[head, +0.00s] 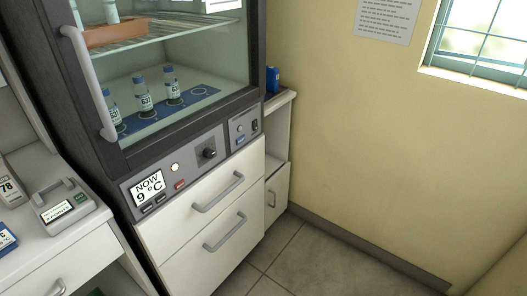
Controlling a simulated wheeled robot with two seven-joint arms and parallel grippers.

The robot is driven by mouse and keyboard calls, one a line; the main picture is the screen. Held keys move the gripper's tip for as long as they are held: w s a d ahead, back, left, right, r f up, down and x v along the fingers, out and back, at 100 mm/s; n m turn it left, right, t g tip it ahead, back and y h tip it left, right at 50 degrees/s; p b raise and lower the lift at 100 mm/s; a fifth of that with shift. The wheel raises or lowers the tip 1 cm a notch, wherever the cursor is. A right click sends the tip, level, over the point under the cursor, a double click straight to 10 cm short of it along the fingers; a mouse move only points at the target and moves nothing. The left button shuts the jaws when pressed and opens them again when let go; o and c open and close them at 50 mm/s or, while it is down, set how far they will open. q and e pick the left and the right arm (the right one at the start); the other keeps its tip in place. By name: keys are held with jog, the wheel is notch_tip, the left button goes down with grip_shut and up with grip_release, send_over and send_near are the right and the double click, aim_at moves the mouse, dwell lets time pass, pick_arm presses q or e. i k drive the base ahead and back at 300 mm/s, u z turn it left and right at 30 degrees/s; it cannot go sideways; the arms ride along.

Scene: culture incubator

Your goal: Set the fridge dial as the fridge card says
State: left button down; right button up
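The fridge (70,95) stands at the left with its glass door closed. The fridge dial (209,153), a small black knob, is on the grey panel below the door; its exact setting is too small to tell. A display (149,189) on the panel reads "NOW 9 °C". Part of a white card (222,5) shows at the top edge on the fridge, cut off, its text unreadable. I cannot tell whether it is the fridge card. Neither of my grippers is in view.
Bottles (172,86) stand on a blue mat inside the fridge. A long door handle (90,85) sticks out at left. Drawers (215,205) are below the panel. A counter (30,160) with devices (66,207) is at left. The floor (320,262) at right is clear.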

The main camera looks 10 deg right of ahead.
aim_at(209, 153)
jog(key=u, duration=1.65)
jog(key=k, duration=1.15)
jog(key=z, duration=1.95)
jog(key=i, duration=1)
